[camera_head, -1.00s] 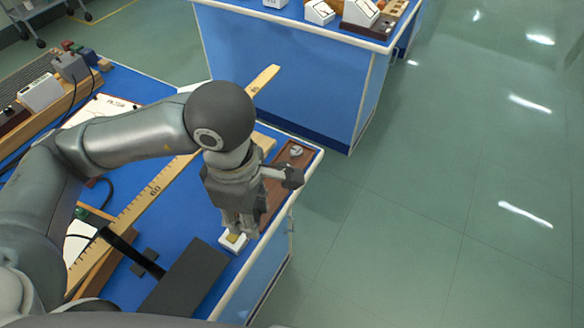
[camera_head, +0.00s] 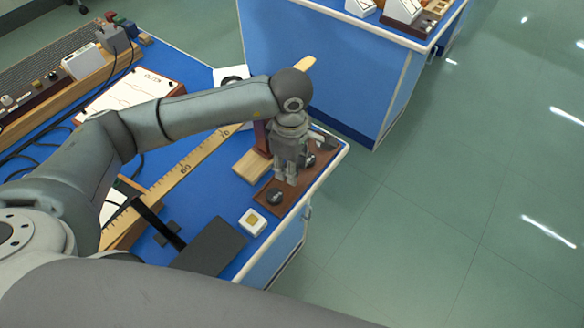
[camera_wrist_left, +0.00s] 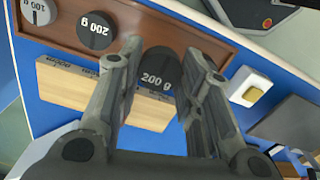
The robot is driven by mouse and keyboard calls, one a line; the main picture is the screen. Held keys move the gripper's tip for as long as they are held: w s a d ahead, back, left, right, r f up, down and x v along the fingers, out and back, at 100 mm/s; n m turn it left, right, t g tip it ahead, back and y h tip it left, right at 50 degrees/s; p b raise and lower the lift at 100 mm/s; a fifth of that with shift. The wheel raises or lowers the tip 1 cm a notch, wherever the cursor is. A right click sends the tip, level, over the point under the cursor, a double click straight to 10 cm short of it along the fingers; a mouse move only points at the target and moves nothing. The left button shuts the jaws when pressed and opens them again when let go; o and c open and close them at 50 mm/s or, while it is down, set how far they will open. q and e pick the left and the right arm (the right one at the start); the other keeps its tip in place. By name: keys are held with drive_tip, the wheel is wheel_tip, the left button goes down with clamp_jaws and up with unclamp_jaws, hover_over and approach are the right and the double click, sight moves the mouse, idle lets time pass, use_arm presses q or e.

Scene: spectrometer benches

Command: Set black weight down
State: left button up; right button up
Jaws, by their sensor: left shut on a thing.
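My left gripper (camera_head: 285,181) hangs over the brown tray (camera_head: 264,203) at the bench's right edge. In the left wrist view its two fingers (camera_wrist_left: 163,52) stand on either side of a black weight marked 200 g (camera_wrist_left: 160,80), shut on it. A black weight (camera_head: 275,196) shows just below the fingers in the head view, near the tray's near end. I cannot tell whether the held weight touches the tray. My right gripper is not in view.
A white block with a yellowish square (camera_head: 252,221) sits near the tray's near end. A wooden block (camera_head: 251,166) lies beside the tray. A long ruler (camera_head: 185,169), a dark slab (camera_head: 210,246) and a paper chart (camera_head: 130,100) are on the blue bench.

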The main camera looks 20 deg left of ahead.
use_arm(q)
drive_tip(key=shift+w+f, duration=0.45)
drive_tip(key=shift+f, duration=0.1)
wheel_tip(320, 180, down, 2)
drive_tip(key=shift+f+p, duration=0.15)
drive_tip(key=shift+p, duration=0.65)
drive_tip(key=shift+f, duration=0.3)
drive_tip(key=shift+f+b, duration=0.25)
drive_tip(key=shift+b, duration=0.15)
drive_tip(key=o, duration=1.2)
drive_tip(key=shift+r, duration=0.1)
drive_tip(key=shift+c, duration=0.2)
